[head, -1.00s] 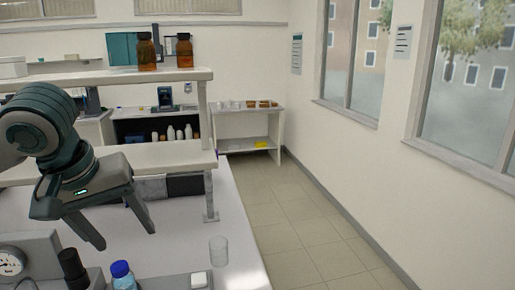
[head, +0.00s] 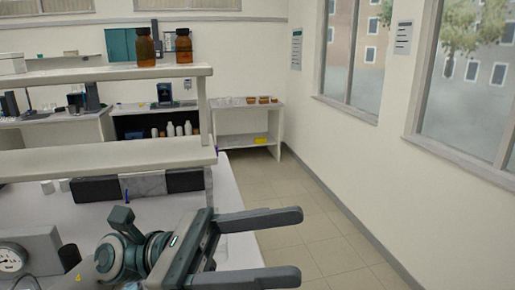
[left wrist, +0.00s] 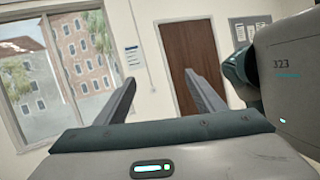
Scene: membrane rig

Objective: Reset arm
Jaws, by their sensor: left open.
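My left gripper (head: 278,248) is low at the bottom middle of the head view, in front of the bench (head: 228,195) and near its right edge. Its two dark fingers point right, wide apart, with nothing between them. In the left wrist view the open fingers (left wrist: 160,95) point at a wall with a window and a brown door (left wrist: 200,70). The arm and gripper hide much of the bench's near part. My right gripper does not show in the head view.
A pressure gauge (head: 12,258) stands at the bottom left. A two-level shelf (head: 120,157) spans the bench, with two brown bottles (head: 184,46) on top. A side table (head: 248,115) with small vessels stands farther back. The floor (head: 300,200) to the right is clear.

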